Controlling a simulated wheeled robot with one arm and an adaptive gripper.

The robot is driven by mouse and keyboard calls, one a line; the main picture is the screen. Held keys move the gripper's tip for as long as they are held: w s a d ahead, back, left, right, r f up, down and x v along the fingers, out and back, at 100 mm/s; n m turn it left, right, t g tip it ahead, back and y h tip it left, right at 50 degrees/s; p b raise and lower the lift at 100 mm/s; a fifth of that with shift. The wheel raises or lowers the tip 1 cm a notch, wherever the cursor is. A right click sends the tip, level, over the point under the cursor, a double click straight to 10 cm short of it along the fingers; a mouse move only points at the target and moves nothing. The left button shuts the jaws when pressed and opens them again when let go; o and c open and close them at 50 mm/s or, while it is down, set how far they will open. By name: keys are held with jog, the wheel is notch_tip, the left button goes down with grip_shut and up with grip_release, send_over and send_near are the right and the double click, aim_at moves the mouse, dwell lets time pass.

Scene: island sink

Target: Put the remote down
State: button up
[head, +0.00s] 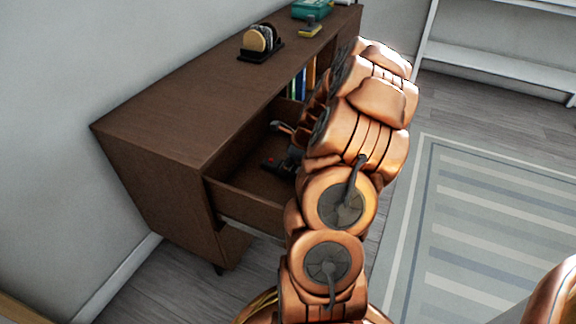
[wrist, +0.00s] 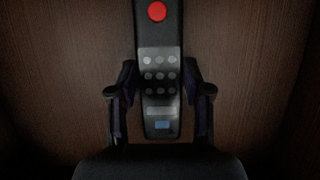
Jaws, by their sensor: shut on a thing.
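A dark remote (wrist: 158,42) with a red button at the top, pale round buttons and a blue patch lies lengthwise between my fingers in the wrist view. My gripper (wrist: 159,88) is shut on its sides. Brown wood lies behind the remote; I cannot tell if the remote touches it. In the head view, my gripper (head: 277,147) is down inside the open drawer (head: 247,205) of a brown cabinet (head: 175,110). My copper-coloured arm covers the right part of the drawer. I cannot make out the remote clearly in the head view.
On the cabinet top stand a dark holder with round pale pieces (head: 257,40), a small yellow item (head: 311,29) and a teal box (head: 312,8). Books (head: 300,82) stand in an open compartment beyond the drawer. A striped rug (head: 480,220) lies on the floor at right.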

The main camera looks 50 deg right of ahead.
jog(key=o, duration=1.3)
